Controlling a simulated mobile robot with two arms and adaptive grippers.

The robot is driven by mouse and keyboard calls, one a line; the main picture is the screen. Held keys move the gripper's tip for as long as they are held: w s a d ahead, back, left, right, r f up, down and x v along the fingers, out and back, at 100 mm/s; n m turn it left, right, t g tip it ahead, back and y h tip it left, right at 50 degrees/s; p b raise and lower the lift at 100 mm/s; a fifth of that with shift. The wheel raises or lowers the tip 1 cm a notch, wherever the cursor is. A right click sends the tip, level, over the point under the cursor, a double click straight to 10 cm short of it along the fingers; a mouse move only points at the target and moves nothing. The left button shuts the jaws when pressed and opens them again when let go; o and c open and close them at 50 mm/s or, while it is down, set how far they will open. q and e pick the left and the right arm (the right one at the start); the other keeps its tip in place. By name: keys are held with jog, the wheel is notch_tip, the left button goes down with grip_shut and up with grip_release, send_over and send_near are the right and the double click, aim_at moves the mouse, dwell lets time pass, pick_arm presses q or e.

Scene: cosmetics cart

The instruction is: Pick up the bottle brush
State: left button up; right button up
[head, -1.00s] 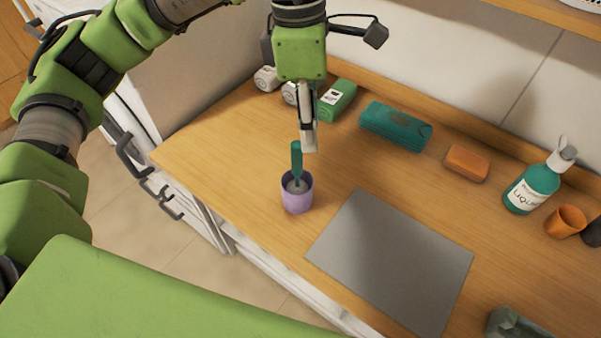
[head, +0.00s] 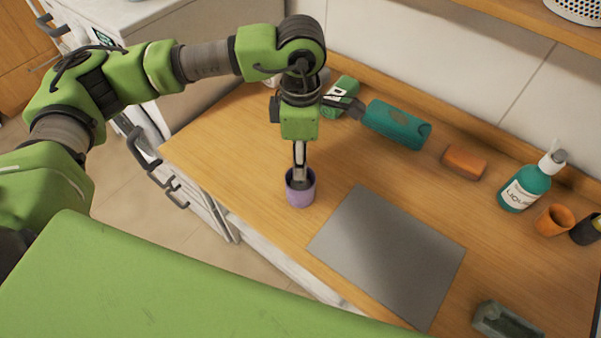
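The purple cup (head: 301,193) stands upright near the left front edge of the wooden counter. The bottle brush is hidden now behind my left gripper, which covers the place where its teal handle stood in the cup. My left gripper (head: 299,180) points straight down with its fingertips at the cup's mouth. The fingers show nearly side-on, so I cannot tell whether they are open or shut on the handle. My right gripper is not in view.
A grey mat (head: 388,255) lies right of the cup. Behind are a green box (head: 340,93), a teal pack (head: 395,124) and an orange bar (head: 464,161). A liquid bottle (head: 524,187) and an orange cup (head: 553,221) stand at the right.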

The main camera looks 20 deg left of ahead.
pick_arm(q)
jog(key=shift+f, duration=0.95)
grip_shut()
